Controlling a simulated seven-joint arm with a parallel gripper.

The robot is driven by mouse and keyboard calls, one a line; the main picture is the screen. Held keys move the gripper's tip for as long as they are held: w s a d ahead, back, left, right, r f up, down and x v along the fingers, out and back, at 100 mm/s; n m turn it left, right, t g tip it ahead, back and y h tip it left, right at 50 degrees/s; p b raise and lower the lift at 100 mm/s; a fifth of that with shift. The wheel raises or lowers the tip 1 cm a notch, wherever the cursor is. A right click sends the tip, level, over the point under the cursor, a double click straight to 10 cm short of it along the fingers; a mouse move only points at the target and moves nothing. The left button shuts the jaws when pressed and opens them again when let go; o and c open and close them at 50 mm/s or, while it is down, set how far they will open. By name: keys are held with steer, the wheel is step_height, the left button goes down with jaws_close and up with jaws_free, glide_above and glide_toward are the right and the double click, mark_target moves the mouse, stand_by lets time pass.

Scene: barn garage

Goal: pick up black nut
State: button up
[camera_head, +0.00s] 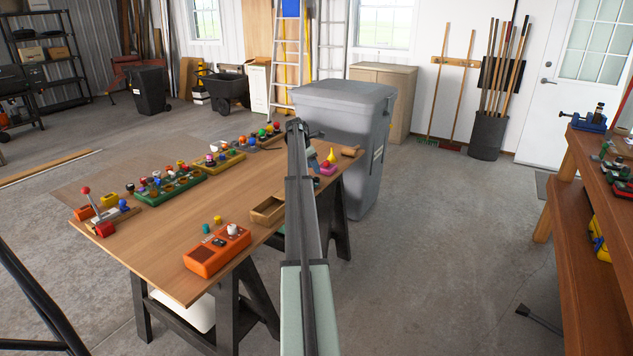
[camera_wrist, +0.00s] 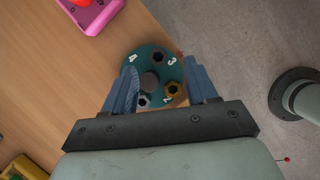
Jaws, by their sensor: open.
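A teal round disc (camera_wrist: 174,73) with white numbers lies below my gripper in the wrist view, close to the table edge. A dark nut-like piece (camera_wrist: 158,57) sits on it near the number 3; it looks like the black nut. In the head view my arm hides most of the disc.
The wooden table (camera_head: 150,245) holds an orange box (camera_head: 216,253), a wooden tray (camera_head: 268,210) and a green tray (camera_head: 170,190) of small parts. A pink block (camera_wrist: 92,14) lies near the disc. A grey bin (camera_head: 345,135) stands behind the table.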

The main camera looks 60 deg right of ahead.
mark_target(317, 178)
steer(key=shift+w+x, duration=0.15)
steer(key=shift+x, duration=1.35)
steer(key=shift+w+x, duration=0.1)
steer(key=shift+x, duration=1.4)
steer(key=shift+f, duration=0.1)
steer(key=shift+c, duration=0.2)
jaws_close()
